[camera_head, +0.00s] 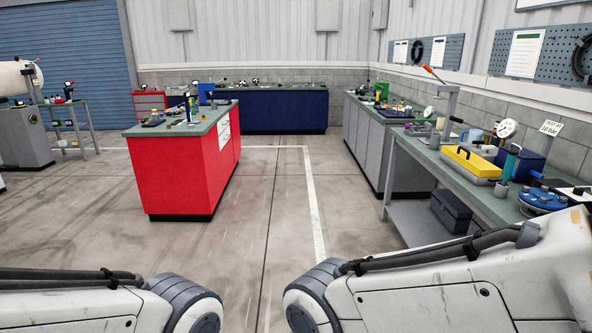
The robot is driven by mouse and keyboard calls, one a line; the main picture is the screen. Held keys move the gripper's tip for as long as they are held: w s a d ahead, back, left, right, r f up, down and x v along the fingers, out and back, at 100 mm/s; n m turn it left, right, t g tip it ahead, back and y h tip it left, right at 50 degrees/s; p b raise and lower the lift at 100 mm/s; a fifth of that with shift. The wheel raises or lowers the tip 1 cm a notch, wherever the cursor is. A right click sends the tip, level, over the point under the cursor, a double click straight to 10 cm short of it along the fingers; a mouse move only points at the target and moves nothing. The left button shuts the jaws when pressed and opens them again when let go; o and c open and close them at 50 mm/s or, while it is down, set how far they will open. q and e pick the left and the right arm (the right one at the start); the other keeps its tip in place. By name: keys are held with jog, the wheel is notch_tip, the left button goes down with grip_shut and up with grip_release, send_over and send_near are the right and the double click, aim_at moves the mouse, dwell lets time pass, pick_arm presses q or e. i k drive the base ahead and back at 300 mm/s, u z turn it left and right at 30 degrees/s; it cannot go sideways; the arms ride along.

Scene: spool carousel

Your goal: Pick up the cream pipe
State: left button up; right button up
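I cannot pick out the cream pipe for certain. A large cream-white cylinder (14,78) lies at the far left edge, partly cut off by the picture; I cannot tell whether it is the pipe. Small items on the benches are too small to name surely. Parts of both my arms show along the bottom edge, but neither gripper is in view.
A red cabinet (182,174) stands mid-left, with a blue cabinet (270,110) at the back. A grey cabinet (365,137) and a workbench (408,153) line the right wall. A toolbox (451,211) sits on the workbench's lower shelf. The central floor (265,200) is clear.

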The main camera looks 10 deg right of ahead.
aim_at(440, 121)
jog(key=z, duration=0.05)
jog(key=i, duration=1.95)
jog(key=z, duration=0.6)
jog(key=i, duration=1.95)
jog(key=z, duration=0.8)
jog(key=i, duration=1.4)
jog(key=u, duration=0.1)
jog(key=k, duration=0.4)
jog(key=u, duration=1.3)
jog(key=i, duration=2.05)
jog(key=z, duration=0.5)
jog(key=i, duration=0.95)
jog(key=z, duration=0.7)
